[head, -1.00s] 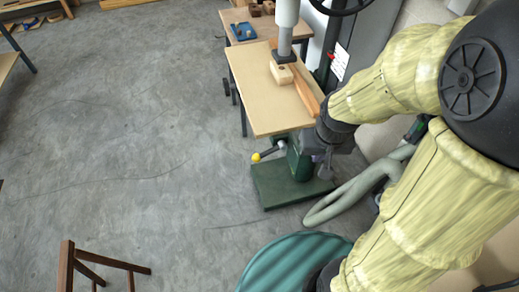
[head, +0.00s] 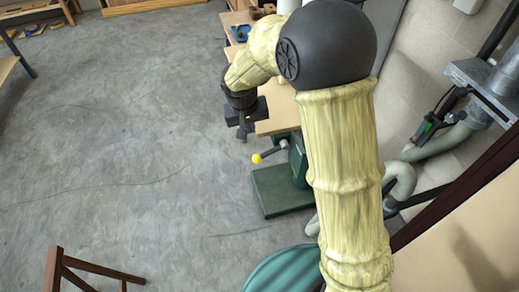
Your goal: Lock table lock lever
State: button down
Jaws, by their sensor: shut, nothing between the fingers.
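The table lock lever (head: 270,154) is a short dark rod with a yellow ball knob at its left end. It sticks out to the left from the green machine column, below the wooden table (head: 276,122). My gripper (head: 242,134) is shut and empty. It points down beside the table's left edge, up and to the left of the yellow knob in the picture, and appears apart from the lever. My arm covers most of the table and the upper machine.
The green machine base (head: 280,192) stands on the floor under the lever. A teal round object (head: 275,268) is at the bottom. A wooden frame (head: 75,268) stands at lower left. The grey floor (head: 130,150) to the left is clear. A grey hose (head: 400,185) lies to the right.

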jog(key=p, duration=0.2)
send_over(260, 156)
jog(key=a, duration=0.2)
jog(key=x, duration=0.3)
jog(key=s+x, duration=0.1)
jog(key=x, duration=0.2)
jog(key=s+x, duration=0.1)
jog(key=x, duration=0.2)
jog(key=shift+a+f, duration=0.3)
jog(key=shift+f, duration=0.05)
jog(key=shift+s+d+f, duration=0.1)
jog(key=shift+d+f, duration=0.2)
jog(key=shift+f, duration=0.35)
jog(key=shift+w+d+f, duration=0.1)
jog(key=shift+d+f, duration=0.15)
jog(key=shift+f, duration=0.35)
jog(key=shift+s+d+f, duration=0.1)
jog(key=shift+d+f, duration=0.2)
jog(key=shift+f, duration=0.35)
